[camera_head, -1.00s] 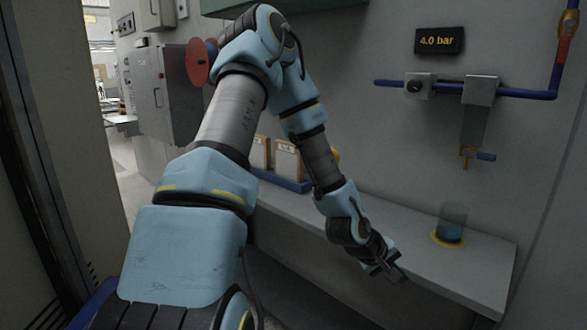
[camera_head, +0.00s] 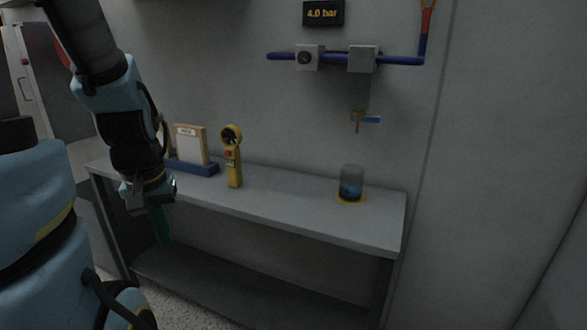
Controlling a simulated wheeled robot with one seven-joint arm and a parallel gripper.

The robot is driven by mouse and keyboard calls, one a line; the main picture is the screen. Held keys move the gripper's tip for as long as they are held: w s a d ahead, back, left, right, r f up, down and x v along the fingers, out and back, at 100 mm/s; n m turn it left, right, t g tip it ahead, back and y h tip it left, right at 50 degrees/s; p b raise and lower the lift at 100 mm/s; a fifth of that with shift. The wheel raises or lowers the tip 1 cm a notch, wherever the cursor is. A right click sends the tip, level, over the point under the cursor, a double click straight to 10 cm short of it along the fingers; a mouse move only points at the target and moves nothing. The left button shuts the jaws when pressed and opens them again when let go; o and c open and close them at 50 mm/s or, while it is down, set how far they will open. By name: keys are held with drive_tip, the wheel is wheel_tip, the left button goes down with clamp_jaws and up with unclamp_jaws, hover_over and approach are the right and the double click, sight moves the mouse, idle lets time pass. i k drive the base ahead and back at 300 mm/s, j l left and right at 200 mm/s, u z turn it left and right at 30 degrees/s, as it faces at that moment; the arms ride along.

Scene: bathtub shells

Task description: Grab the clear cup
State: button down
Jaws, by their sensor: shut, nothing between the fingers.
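The clear cup (camera_head: 351,178) stands upright on the bench near its right end. It is see-through, with a dark blue-teal lower part, and sits on a yellow ring mark (camera_head: 351,200). My gripper (camera_head: 149,203) is at the left, in front of the bench's left part and well apart from the cup. It is shut and empty.
The grey bench (camera_head: 290,200) is clear between the cup and a yellow handheld meter (camera_head: 232,160). A blue holder with a card (camera_head: 191,146) stands farther left. A brass tap (camera_head: 357,121) with a blue handle hangs from the wall above the cup.

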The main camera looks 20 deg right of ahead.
sight(351, 175)
drive_tip(key=i+l+z, duration=0.3)
drive_tip(key=i+z, duration=0.65)
drive_tip(key=i+l, duration=0.05)
